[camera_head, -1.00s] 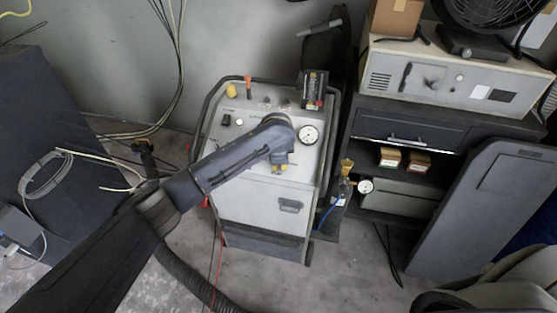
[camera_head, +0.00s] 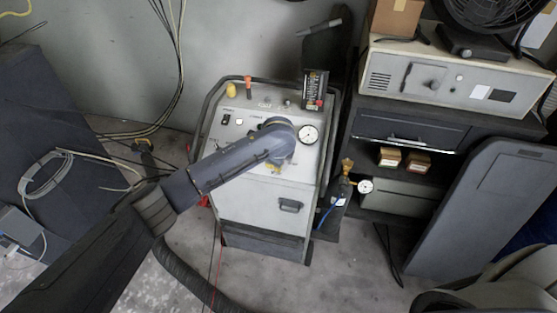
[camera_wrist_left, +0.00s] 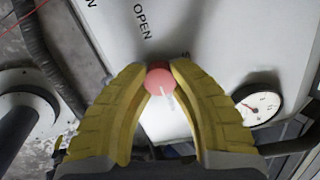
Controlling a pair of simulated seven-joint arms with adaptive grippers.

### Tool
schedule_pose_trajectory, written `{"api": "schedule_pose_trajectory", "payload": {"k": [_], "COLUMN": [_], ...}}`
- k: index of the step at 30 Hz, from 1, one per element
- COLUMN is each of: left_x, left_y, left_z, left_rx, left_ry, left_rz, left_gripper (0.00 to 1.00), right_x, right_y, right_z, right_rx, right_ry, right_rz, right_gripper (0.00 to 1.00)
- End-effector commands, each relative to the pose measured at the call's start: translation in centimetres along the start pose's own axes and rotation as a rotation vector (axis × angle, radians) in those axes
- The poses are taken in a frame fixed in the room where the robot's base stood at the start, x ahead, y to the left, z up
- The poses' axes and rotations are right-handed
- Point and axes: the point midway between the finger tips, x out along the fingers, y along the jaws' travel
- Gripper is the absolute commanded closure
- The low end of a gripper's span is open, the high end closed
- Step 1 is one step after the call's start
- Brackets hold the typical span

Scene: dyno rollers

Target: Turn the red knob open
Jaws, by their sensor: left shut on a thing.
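The red knob (camera_wrist_left: 159,79) shows in the left wrist view, on the white top panel of the wheeled machine (camera_head: 262,207). The tips of my left gripper's yellow fingers (camera_wrist_left: 159,68) are shut on it from both sides. The printed word OPEN (camera_wrist_left: 142,22) is on the panel just beyond the knob. In the head view my left gripper (camera_head: 274,168) reaches down to the panel, and my arm hides the knob there. My right gripper is not in view.
A round gauge (camera_head: 308,134) sits on the panel to the right of my wrist; it also shows in the wrist view (camera_wrist_left: 258,104). A yellow knob (camera_head: 231,90), an orange-red handle (camera_head: 248,86) and a black box (camera_head: 315,89) stand along the panel's back. A dark shelf unit (camera_head: 440,134) stands at right.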

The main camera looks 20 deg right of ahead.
Motion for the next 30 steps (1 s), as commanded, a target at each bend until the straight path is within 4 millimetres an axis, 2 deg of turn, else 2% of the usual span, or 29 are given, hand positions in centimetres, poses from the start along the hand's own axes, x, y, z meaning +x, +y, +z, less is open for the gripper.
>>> {"api": "schedule_pose_trajectory", "payload": {"k": [11, 12, 19, 30], "left_x": [-0.14, -0.14, -0.06, -0.55], "left_y": [-0.19, -0.19, -0.08, -0.06], "left_z": [-0.07, -0.07, -0.05, -0.03], "left_rx": [0.004, 0.004, 0.003, 0.003], "left_ry": [0.001, 0.001, 0.000, 0.001], "left_rz": [-0.004, -0.004, -0.002, -0.002], "left_gripper": [1.00, 0.72, 0.46, 0.45], "right_x": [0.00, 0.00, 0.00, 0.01], "right_y": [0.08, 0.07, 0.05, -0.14], "right_z": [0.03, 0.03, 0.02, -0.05], "right_rx": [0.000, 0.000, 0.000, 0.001], "right_ry": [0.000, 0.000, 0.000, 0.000], "right_rz": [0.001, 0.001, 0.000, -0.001], "right_gripper": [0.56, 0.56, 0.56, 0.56]}}
